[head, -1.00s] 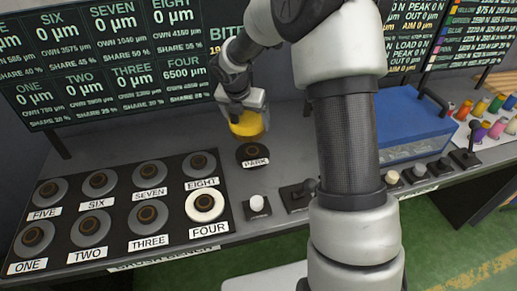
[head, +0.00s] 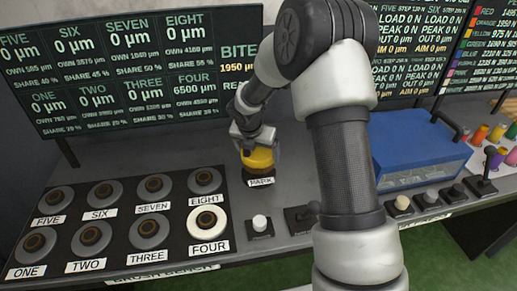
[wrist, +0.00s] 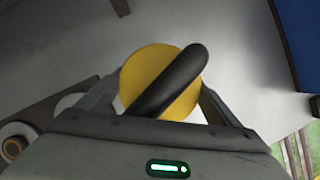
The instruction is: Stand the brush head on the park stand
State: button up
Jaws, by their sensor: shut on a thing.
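The brush head is a yellow round piece (head: 258,158) with a black bar handle across its top, seen from above in the wrist view (wrist: 145,78). My gripper (head: 256,148) is shut on it, with one finger on each side of it. In the head view the brush head is over the dark round park stand (head: 260,177), which shows just below it above the PARK label. I cannot tell whether the brush head touches the stand. In the wrist view the brush head hides the stand.
A panel with several numbered round pads (head: 115,222) lies to the left; pad FOUR (head: 208,222) is white. A white knob (head: 260,223) stands in front. A blue box (head: 415,140) is to the right. Screens (head: 130,60) stand behind.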

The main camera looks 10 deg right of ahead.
jog(key=shift+f, duration=1.35)
